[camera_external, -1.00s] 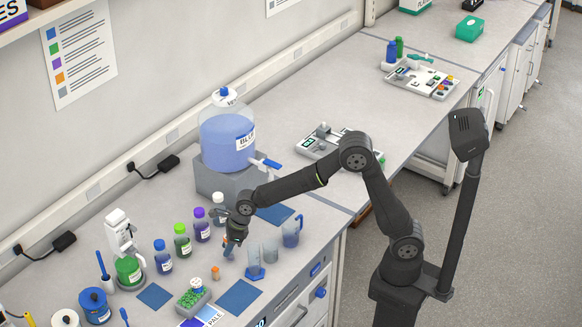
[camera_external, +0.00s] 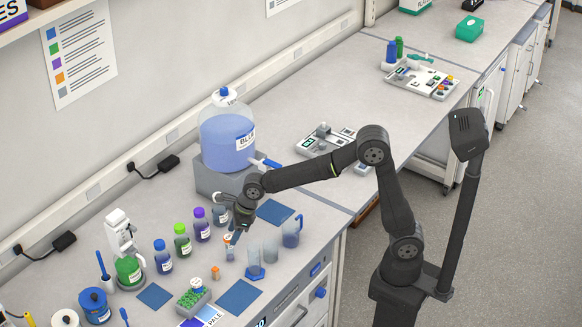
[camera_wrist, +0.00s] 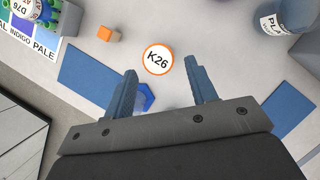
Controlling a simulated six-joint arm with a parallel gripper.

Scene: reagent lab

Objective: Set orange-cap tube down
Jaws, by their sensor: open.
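The orange-cap tube (camera_external: 230,252) stands upright on the bench, apparently unsupported, in the external view. My gripper (camera_wrist: 160,75) is open and empty. In the external view my gripper (camera_external: 237,230) is above and slightly to the right of the tube. Its fingers partly overlap the tube's upper end there, so contact is hard to judge.
A blue-footed cylinder (camera_external: 254,270) and clear beakers (camera_external: 271,251) stand close to the right of the tube. A small orange block (camera_external: 215,272) and a green rack (camera_external: 193,297) are in front. Capped bottles (camera_external: 202,226) stand behind. A blue mat (camera_external: 240,296) lies bare in front.

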